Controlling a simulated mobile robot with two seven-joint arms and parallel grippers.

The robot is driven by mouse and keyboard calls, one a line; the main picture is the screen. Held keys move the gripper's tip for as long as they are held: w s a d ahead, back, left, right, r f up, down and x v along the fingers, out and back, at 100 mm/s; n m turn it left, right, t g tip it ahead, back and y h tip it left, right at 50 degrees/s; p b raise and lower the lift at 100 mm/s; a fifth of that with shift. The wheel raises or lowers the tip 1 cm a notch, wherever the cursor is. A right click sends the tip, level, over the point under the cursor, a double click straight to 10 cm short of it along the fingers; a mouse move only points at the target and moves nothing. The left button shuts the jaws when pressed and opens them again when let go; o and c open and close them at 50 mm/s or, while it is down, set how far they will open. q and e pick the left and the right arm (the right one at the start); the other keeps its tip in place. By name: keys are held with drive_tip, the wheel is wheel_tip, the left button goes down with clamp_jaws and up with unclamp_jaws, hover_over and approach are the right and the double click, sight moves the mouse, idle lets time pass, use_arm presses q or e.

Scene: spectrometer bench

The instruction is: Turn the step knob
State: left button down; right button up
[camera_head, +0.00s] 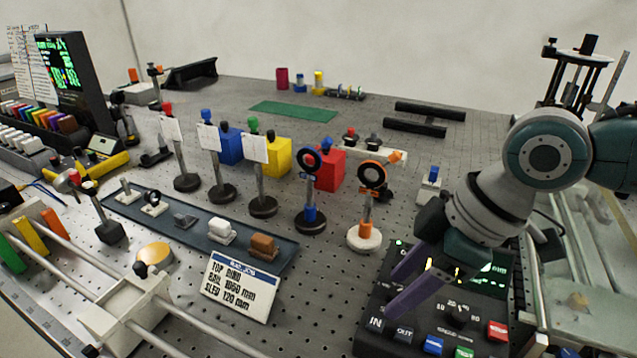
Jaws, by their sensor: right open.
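A black control box (375,328) stands at the bottom right, with IN and OUT buttons, coloured buttons and a small lit display (492,272). A dark round knob (457,313) sits on its sloping face, with small lettering around it that I cannot read clearly. I cannot tell for certain that this is the step knob. My right gripper (394,294) comes in from the right, with two purple fingers spread apart and empty. It is over the upper left part of the box and hides some of it. The fingers appear apart from the knob. My left gripper is not in view.
A white ring stand (364,239) with an orange ring and a blue ring stand (310,222) stand left of my right gripper. A dark tray (185,232) with small parts and a lettered card (240,286) lie further left. A glass-sided case stands at the right edge.

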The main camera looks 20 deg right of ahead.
drive_tip(key=v, duration=0.9)
drive_tip(key=shift+r+p, duration=0.4)
drive_tip(key=shift+p, duration=0.05)
drive_tip(key=shift+s, duration=0.1)
drive_tip(key=s+a+f, duration=0.3)
drive_tip(key=s+a, duration=0.3)
drive_tip(key=a, duration=0.5)
drive_tip(key=s+d+m+h, duration=0.1)
drive_tip(key=s+m, duration=0.1)
drive_tip(key=s+d+m+h, duration=0.1)
drive_tip(key=s+m, duration=0.1)
drive_tip(key=m, duration=0.1)
drive_tip(key=s+d+m+h, duration=0.1)
drive_tip(key=s+d+m, duration=0.1)
drive_tip(key=s, duration=0.1)
drive_tip(key=shift+d+f+m+p, duration=0.1)
drive_tip(key=shift+f+m+p, duration=0.05)
drive_tip(key=shift+m+p, duration=0.2)
wheel_tip(320, 180, up, 38)
drive_tip(key=p, duration=3.8)
drive_tip(key=shift+w, duration=0.1)
drive_tip(key=shift+c, duration=0.2)
